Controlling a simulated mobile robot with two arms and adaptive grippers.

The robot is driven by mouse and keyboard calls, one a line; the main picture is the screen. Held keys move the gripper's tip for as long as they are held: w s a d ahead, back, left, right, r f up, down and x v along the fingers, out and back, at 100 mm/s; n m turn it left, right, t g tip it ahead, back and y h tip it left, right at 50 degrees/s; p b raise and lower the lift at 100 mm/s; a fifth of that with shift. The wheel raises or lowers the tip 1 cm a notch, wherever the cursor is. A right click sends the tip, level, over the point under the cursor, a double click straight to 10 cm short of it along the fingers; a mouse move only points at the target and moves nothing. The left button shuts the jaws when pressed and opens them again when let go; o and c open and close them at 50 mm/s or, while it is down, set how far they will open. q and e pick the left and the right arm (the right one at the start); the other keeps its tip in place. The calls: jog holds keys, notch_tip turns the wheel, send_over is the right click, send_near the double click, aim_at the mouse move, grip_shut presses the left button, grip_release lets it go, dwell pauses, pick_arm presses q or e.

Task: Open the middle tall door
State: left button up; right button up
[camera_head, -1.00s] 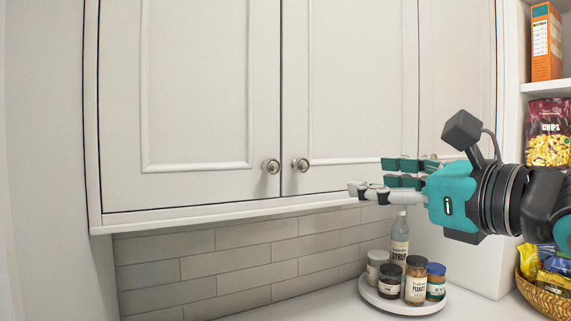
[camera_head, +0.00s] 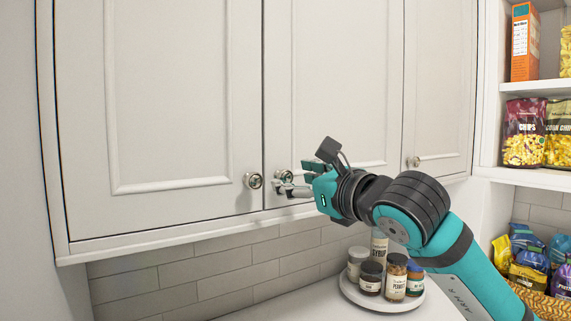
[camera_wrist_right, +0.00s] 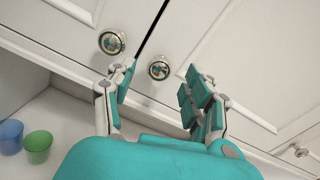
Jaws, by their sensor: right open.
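The middle tall door (camera_head: 335,80) is a shut pale cabinet panel between the left and right doors. Its round metal knob (camera_head: 284,176) is at its lower left corner, partly behind my right gripper's fingers. My right gripper (camera_head: 292,186) is open and empty at this knob. In the right wrist view, the same knob (camera_wrist_right: 159,68) shows in the gap between the two open fingers (camera_wrist_right: 158,82); I cannot tell whether they touch it. My left gripper is not in view.
The left door's knob (camera_head: 253,181) is close beside, left of the fingers. The right door's knob (camera_head: 414,161) is farther off. A round tray (camera_head: 385,304) with several jars and a bottle stands on the counter below. Shelves of snack bags (camera_head: 524,130) are at right.

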aim_at(287, 176)
jog(key=shift+p+x, duration=0.6)
jog(key=shift+x, duration=1.35)
grip_shut()
